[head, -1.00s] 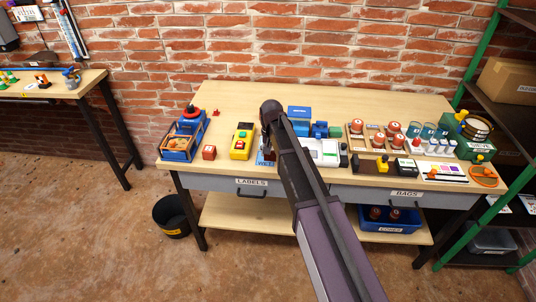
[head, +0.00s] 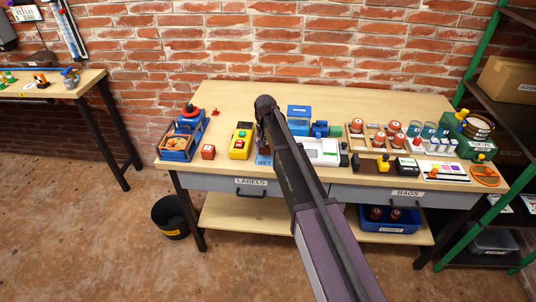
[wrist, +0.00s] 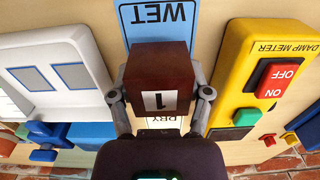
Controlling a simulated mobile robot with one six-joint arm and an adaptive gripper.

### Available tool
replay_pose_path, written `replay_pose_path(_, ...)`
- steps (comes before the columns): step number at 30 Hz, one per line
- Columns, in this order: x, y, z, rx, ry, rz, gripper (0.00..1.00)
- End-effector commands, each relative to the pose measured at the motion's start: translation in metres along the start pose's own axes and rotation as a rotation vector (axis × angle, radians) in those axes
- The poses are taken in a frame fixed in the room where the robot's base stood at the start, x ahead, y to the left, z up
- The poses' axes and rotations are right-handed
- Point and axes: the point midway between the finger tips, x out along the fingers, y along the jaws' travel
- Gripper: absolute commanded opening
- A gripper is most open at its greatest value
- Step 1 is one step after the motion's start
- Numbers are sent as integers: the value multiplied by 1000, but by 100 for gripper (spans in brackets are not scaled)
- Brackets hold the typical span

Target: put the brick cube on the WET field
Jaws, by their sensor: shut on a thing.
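The brick cube (wrist: 158,65) is dark red-brown with a white label reading 1. My gripper (wrist: 160,98) is shut on it, with a finger at each side. In the wrist view the blue WET field (wrist: 160,18) shows just beyond the cube, upside down. The cube covers part of the card, and a piece of the DRY field (wrist: 162,121) shows on the near side. I cannot tell whether the cube touches the card. In the head view my arm hides most of the cube, and the WET field (head: 264,161) shows at the table's front.
The yellow damp meter (head: 240,142) stands close on the left, and a white device (head: 320,150) close on the right. A small red cube (head: 208,152) and a blue tray (head: 182,140) lie farther left.

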Motion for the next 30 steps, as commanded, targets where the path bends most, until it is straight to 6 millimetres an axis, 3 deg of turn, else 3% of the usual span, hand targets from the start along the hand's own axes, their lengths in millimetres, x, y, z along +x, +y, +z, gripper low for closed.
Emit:
replay_pose_path(1, 10, 0, 0, 0, 0, 0, 8)
replay_pose_path(8, 25, 0, 1, -1, 0, 0, 8)
replay_pose_path(26, 31, -1, 1, -2, 0, 0, 8)
replay_pose_path(27, 30, -1, 1, -2, 0, 0, 72)
replay_pose_path(30, 29, -1, 1, -2, 0, 0, 98)
